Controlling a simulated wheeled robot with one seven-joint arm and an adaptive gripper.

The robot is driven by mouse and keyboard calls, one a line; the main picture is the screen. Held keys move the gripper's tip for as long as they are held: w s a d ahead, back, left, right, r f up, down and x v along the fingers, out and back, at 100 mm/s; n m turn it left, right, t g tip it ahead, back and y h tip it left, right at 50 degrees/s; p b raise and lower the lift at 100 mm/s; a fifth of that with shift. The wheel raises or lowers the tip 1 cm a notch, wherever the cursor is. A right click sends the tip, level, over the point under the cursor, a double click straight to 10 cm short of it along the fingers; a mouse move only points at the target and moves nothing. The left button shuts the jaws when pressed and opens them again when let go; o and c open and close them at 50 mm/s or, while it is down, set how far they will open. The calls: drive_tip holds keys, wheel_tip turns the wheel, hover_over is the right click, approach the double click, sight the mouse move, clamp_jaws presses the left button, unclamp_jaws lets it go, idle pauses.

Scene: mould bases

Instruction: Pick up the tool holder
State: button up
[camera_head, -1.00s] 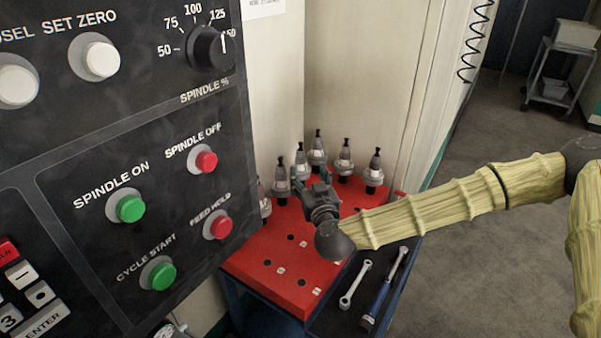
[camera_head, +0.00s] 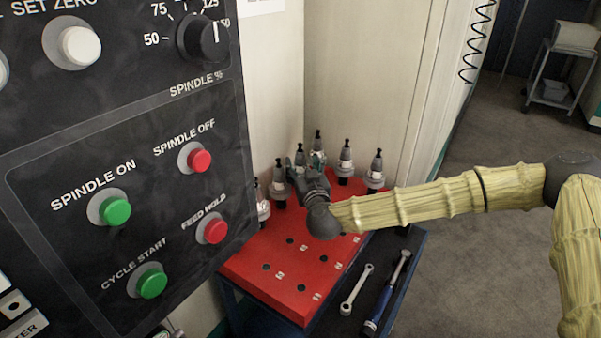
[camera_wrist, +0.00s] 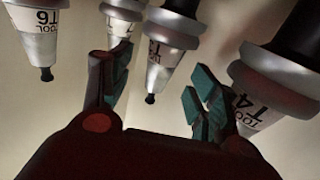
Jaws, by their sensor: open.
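Several grey tool holders with black tips stand upright at the back of the red rack top (camera_head: 290,275). They include a back one (camera_head: 318,155), one to its right (camera_head: 345,162), a far right one (camera_head: 375,172) and a left one (camera_head: 279,188). My gripper (camera_head: 303,168) is among the back and left ones and partly hides them. In the wrist view my gripper (camera_wrist: 155,82) has its fingers apart. A tool holder (camera_wrist: 165,50) shows between and beyond the fingers; contact cannot be told. Holders labelled T6 (camera_wrist: 38,35) and T4 (camera_wrist: 268,85) flank it; another is partly behind the left finger.
A control panel (camera_head: 120,150) with buttons and a dial stands close at the left. A wrench (camera_head: 357,290) and a blue-handled tool (camera_head: 385,300) lie on the cart right of the red top. Pale walls stand close behind the holders.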

sight(302, 162)
drive_tip(key=shift+x, duration=1.95)
clamp_jaws()
drive_tip(key=shift+r, duration=0.1)
